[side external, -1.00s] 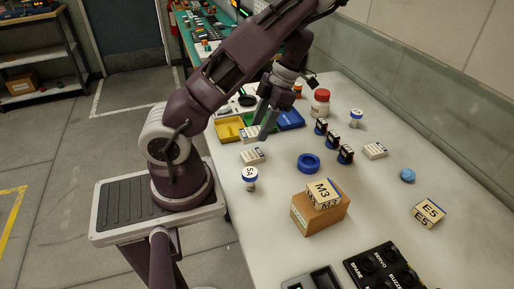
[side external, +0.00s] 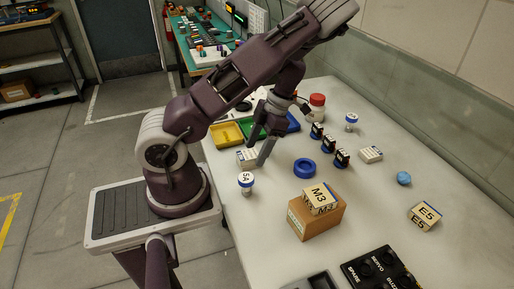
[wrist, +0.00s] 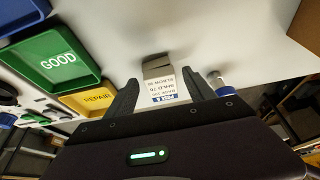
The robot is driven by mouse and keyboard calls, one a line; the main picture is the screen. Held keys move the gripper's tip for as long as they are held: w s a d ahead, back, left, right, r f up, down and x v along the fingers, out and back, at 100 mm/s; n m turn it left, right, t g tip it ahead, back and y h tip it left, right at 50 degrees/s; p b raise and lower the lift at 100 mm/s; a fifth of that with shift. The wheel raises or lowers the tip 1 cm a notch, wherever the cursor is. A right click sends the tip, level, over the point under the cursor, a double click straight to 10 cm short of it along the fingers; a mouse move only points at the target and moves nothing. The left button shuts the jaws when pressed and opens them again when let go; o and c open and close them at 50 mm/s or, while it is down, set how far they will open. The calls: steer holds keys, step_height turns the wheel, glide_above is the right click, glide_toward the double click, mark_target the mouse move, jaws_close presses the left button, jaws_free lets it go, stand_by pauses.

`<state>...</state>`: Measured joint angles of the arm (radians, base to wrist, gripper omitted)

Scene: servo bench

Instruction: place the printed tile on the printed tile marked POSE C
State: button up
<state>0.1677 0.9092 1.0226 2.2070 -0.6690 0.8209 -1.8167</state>
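A white printed tile (side external: 247,157) lies on the bench below my gripper (side external: 256,151) in the side view. In the wrist view this tile (wrist: 162,88) sits between my two open fingers, with a gap visible on each side. Its blue label and lines of print appear upside down, and I cannot read the label surely. Another white tile (side external: 371,154) lies farther right, beyond the black servos; its print is too small to read. I cannot tell which tile is marked POSE C. Part of the near tile is hidden by a finger in the side view.
A blue ring (side external: 304,168), black servos (side external: 329,144) and a cardboard box (side external: 316,221) bearing an M3 block (side external: 318,195) lie to the right. Yellow (side external: 227,133) and green trays are behind.

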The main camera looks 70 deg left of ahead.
steer(key=v, duration=1.2)
steer(key=s+d+r+m+t, duration=0.5)
steer(key=d+m, duration=0.4)
steer(key=m, duration=0.9)
steer(key=s+d+r+m+t, duration=0.5)
steer(key=d+m, duration=0.5)
steer(key=m, duration=0.8)
step_height(320, 180, up, 3)
steer(key=s, duration=0.2)
steer(key=shift+s+d, duration=0.3)
steer(key=shift+s, duration=0.05)
